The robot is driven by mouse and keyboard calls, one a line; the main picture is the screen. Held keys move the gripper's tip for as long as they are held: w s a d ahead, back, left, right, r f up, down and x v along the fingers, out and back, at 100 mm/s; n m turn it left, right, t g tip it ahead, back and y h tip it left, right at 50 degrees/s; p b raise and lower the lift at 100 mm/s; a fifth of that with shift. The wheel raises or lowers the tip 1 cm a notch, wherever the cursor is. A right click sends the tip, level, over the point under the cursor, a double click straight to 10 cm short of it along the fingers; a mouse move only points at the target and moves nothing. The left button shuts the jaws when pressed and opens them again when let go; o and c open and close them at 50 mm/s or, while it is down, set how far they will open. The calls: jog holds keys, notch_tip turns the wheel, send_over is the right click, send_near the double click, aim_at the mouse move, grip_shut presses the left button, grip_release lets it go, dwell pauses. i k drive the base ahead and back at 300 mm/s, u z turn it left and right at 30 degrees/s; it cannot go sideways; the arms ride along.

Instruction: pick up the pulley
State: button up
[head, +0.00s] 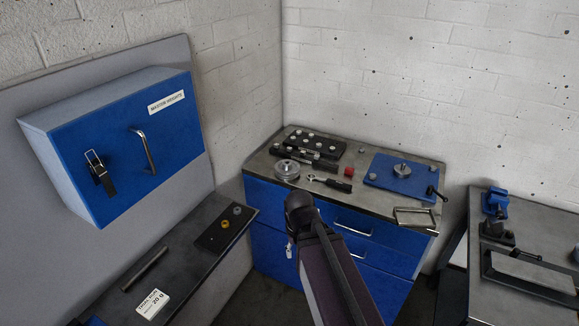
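The pulley appears to be the silver, round, stepped metal piece (287,169) at the left front of the blue cabinet's worktop (262,165). It lies flat and nothing covers it. My dark arm rises from the bottom of the head view and its visible rounded end is just in front of the cabinet, below the pulley in the picture. My gripper's fingers cannot be made out, and nothing is seen touching the pulley.
A ratchet-like tool (330,183) lies right of the pulley, with a red block (348,172) beyond it. Black trays (315,144) stand behind. A blue plate (400,173) carries a metal hub. A blue wall cabinet (125,135) is at left, another bench (530,240) at right.

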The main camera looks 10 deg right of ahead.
aim_at(284, 169)
jog(key=z, duration=0.2)
jog(key=i, duration=0.85)
jog(key=z, duration=0.5)
